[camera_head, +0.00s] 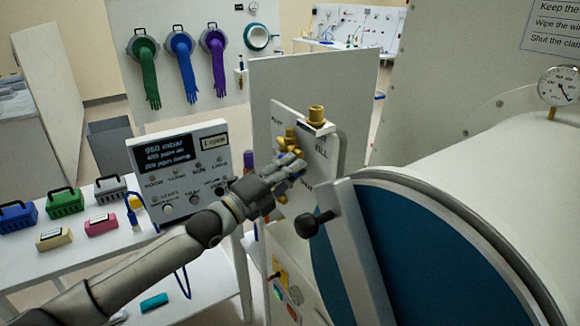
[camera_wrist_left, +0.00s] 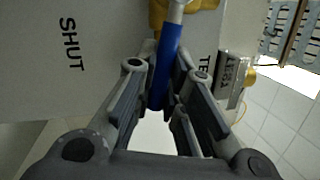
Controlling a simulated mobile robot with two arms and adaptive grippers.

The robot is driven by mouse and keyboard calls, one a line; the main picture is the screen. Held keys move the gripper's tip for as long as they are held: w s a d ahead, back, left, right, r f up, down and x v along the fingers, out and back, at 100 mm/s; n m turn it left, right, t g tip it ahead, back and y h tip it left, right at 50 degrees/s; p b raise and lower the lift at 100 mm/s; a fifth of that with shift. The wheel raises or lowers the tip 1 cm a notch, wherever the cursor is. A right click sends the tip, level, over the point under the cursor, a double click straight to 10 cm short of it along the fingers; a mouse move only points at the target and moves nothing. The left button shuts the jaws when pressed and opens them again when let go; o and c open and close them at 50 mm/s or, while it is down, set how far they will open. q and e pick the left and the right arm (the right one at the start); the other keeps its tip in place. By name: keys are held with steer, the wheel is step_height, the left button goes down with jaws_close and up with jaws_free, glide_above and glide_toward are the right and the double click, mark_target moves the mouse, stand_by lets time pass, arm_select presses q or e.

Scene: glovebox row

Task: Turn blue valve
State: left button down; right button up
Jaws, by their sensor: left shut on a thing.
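The blue valve handle (camera_wrist_left: 165,62) is a straight blue lever in the left wrist view. Its grey stem runs up to a yellow brass body (camera_wrist_left: 158,12) at the top edge. My left gripper (camera_wrist_left: 163,88) is shut on the blue handle, with a finger on each side of it. In the head view my left gripper (camera_head: 290,172) is at the white valve panel (camera_head: 318,152), just below brass fittings (camera_head: 287,141). The panel carries the word SHUT (camera_wrist_left: 70,45) in the wrist view. My right gripper is not in view.
A large blue round door (camera_head: 420,250) with a grey bar and black knob (camera_head: 307,226) stands close right of my gripper. A display box (camera_head: 178,165) stands left, behind my forearm. A white table (camera_head: 75,250) holds several small cases.

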arm_select(q)
steer(key=shift+r+n+y+p, duration=0.5)
steer(key=shift+r+n+p, duration=0.2)
steer(key=shift+n, duration=0.7)
steer(key=c, duration=1.5)
jaws_free()
steer(key=shift+o, duration=0.2)
steer(key=shift+s, duration=0.1)
steer(key=v, duration=1.1)
steer(key=shift+s+a+f, duration=0.2)
steer(key=shift+s, duration=0.15)
